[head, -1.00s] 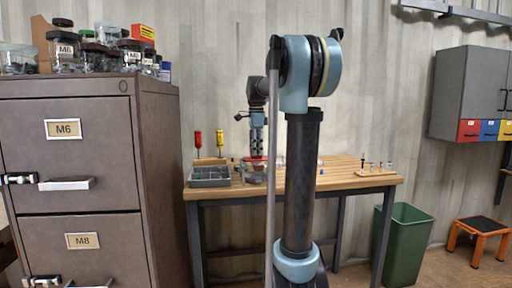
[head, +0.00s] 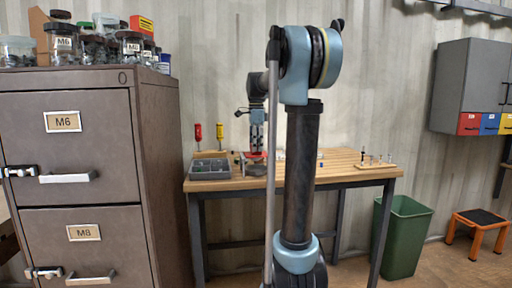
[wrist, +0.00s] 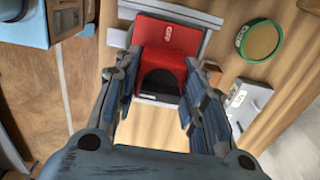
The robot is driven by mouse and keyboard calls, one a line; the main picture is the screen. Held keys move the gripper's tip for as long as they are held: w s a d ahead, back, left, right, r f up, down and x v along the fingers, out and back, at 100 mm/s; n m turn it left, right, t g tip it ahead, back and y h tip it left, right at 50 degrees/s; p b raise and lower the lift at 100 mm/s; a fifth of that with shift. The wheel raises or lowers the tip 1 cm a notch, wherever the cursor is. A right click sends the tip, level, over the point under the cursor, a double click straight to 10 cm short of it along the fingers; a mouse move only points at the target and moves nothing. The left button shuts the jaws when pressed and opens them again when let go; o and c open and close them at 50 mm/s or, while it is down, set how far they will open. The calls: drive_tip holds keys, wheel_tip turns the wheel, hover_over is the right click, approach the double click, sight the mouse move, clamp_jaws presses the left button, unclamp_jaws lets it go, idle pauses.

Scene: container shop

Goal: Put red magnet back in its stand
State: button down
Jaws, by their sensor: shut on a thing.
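The red magnet (wrist: 162,50), a horseshoe-like block with a small white mark and a dark arch, sits between my fingers in the wrist view. My gripper (wrist: 160,88) is shut on it. In the head view, my gripper (head: 256,146) points down over the workbench, with the red magnet (head: 257,155) at its tip. A grey flat piece (wrist: 207,20) shows behind and beside the magnet in the wrist view. It may be the stand; I cannot tell whether the magnet touches it.
The wooden workbench (head: 340,168) bears a grey divided tray (head: 210,170), screwdrivers (head: 197,132) and a small rack (head: 375,163) at the right. Near the magnet are a green-rimmed round tin (wrist: 260,40) and a grey labelled piece (wrist: 247,101). A drawer cabinet (head: 80,160) stands at left.

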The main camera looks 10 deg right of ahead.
drive_tip(key=shift+f, duration=0.1)
idle(0.3)
drive_tip(key=c, duration=0.9)
unclamp_jaws()
drive_tip(key=shift+c, duration=0.2)
wheel_tip(320, 180, up, 12)
drive_tip(key=shift+f, duration=0.15)
drive_tip(key=shift+s+f, duration=0.15)
drive_tip(key=shift+s, duration=0.25)
drive_tip(key=s+f+n+t, duration=0.2)
drive_tip(key=s+f+n, duration=1.6)
drive_tip(key=s+f, duration=1.6)
wheel_tip(320, 180, down, 4)
drive_tip(key=shift+f, duration=0.1)
